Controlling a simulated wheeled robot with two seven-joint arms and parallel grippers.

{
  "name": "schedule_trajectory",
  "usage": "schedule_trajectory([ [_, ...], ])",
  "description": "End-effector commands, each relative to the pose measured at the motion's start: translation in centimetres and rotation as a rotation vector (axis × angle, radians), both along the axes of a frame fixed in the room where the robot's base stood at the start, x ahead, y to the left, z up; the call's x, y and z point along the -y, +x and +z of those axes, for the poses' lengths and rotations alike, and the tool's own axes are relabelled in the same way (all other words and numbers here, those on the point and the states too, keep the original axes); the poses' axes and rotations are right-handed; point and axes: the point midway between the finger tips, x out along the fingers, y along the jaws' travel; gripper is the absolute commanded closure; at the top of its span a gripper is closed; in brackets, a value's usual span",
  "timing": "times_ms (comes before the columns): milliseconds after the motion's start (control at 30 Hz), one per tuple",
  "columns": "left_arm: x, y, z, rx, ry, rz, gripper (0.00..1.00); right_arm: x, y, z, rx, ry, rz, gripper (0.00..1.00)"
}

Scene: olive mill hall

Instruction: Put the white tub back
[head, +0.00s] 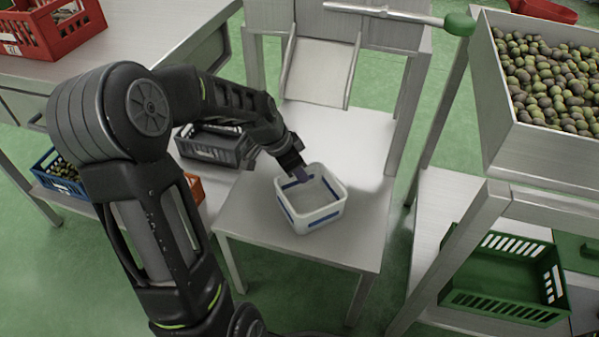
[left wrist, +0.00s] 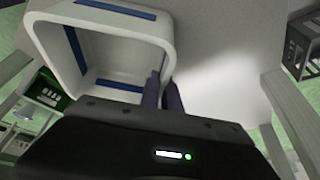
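The white tub (head: 312,212), an open square tub with blue strips on its walls, is at the front of the low steel table (head: 345,135). It is upright and looks empty; I cannot tell whether its base touches the table. My left gripper (head: 301,172) reaches it from the upper left, at its far rim. In the left wrist view the tub (left wrist: 95,50) fills the upper left. The fingers (left wrist: 162,90) stand close on either side of its wall, one inside and one outside, and look shut on it. My right gripper is not in view.
A sloping metal chute (head: 320,72) stands at the table's back. A dark grey crate (head: 215,146) is to the left. A steel bin of olives (head: 545,148) and a green crate (head: 505,300) are to the right. The table's right part is clear.

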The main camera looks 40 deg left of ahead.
Motion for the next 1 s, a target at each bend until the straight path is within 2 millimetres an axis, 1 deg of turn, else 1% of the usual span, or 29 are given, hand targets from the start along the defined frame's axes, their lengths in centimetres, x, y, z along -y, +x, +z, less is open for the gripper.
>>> schedule_trajectory([
  [33,0.0,0.0,0.0,0.000,0.000,0.000,0.89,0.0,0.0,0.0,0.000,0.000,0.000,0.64],
  [200,0.0,0.0,0.0,0.000,0.000,0.000,0.75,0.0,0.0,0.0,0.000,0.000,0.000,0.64],
  [433,0.0,0.0,0.1,0.000,0.000,0.000,0.75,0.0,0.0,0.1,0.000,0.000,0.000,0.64],
  [567,0.0,0.0,0.6,0.000,0.001,0.000,0.75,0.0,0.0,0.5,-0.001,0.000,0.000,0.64],
  [667,-0.2,-0.4,1.6,0.000,0.001,0.000,0.75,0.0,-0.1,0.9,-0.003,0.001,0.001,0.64],
  [767,-0.5,-0.9,3.1,0.003,0.002,0.001,0.75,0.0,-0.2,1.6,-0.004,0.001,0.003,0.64],
  [1000,-1.3,-2.6,7.8,0.003,0.001,0.002,0.75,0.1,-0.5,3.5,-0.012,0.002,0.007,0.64],
])
